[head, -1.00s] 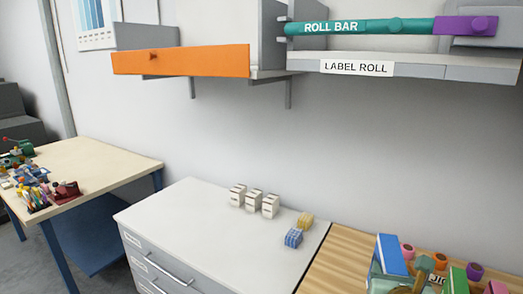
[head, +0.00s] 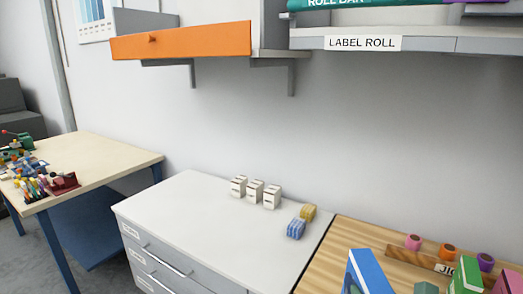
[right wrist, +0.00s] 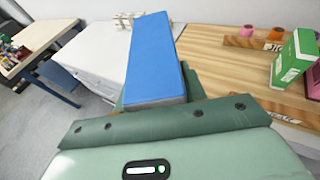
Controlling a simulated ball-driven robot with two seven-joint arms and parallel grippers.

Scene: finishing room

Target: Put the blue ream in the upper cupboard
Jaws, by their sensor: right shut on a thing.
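The blue ream (head: 370,274) is a bright blue block at the bottom edge of the head view, cut off there. In the right wrist view the blue ream (right wrist: 154,58) stands out ahead of my right gripper (right wrist: 158,98), which is shut on its near end. The green gripper fingers are mostly hidden by the ream. The upper cupboard with an orange front (head: 182,41) hangs on wall brackets at the top of the head view. The ream is well below and to the right of it. My left gripper is not in view.
A white drawer cabinet (head: 190,205) holds three small white boxes (head: 255,192) and a blue and a yellow pack. A wooden bench (head: 335,262) at right carries a green box (head: 466,275). A label-roll shelf (head: 420,42) hangs at upper right. A table (head: 95,160) stands left.

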